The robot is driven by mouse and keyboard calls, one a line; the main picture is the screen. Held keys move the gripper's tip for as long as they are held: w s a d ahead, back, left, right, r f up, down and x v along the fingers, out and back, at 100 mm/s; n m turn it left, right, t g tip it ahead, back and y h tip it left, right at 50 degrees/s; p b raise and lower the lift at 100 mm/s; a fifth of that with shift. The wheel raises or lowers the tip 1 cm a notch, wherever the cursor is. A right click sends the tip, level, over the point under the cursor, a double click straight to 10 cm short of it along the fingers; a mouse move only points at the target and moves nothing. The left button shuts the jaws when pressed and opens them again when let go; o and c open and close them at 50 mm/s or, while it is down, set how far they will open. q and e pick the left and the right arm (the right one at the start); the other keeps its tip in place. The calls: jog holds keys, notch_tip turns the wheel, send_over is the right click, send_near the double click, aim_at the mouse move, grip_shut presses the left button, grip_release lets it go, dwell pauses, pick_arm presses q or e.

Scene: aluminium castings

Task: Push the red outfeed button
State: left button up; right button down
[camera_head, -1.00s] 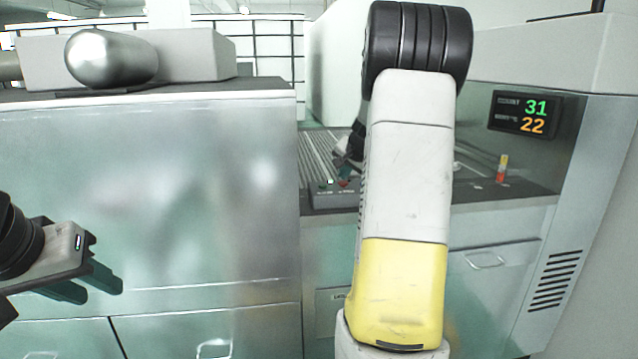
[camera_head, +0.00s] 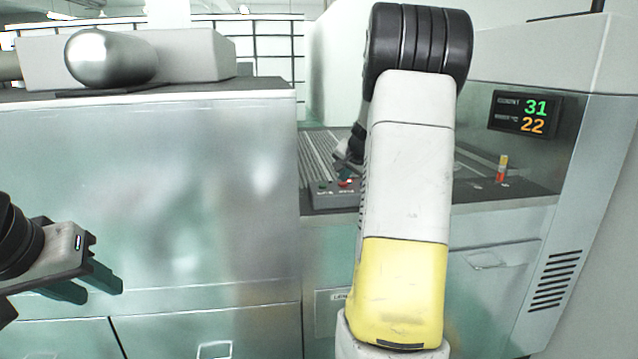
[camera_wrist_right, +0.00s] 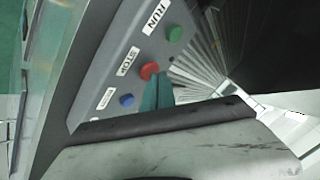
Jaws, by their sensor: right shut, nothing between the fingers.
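The red button (camera_wrist_right: 149,71) sits on a grey control box beside a STOP label, between a green button (camera_wrist_right: 174,33) labelled RUN and a blue button (camera_wrist_right: 127,100). In the head view the red button (camera_head: 345,182) shows small on the box (camera_head: 335,198). My right gripper (camera_wrist_right: 157,92) is shut and empty, its teal fingertips right beside the red button; I cannot tell whether they touch it. In the head view the right gripper (camera_head: 346,172) is partly hidden behind my own arm. My left gripper (camera_head: 95,284) is open and empty at the lower left.
A ribbed conveyor (camera_head: 322,150) runs behind the box. A metal-fronted cabinet (camera_head: 150,190) stands left, with a shiny rounded cylinder (camera_head: 110,58) on top. At right are a display (camera_head: 525,114) reading 31 and 22 and a small red-yellow post (camera_head: 502,168).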

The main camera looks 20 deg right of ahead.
aim_at(344, 184)
dwell(0.4)
jog(key=shift+r, duration=0.8)
jog(key=shift+r, duration=2.5)
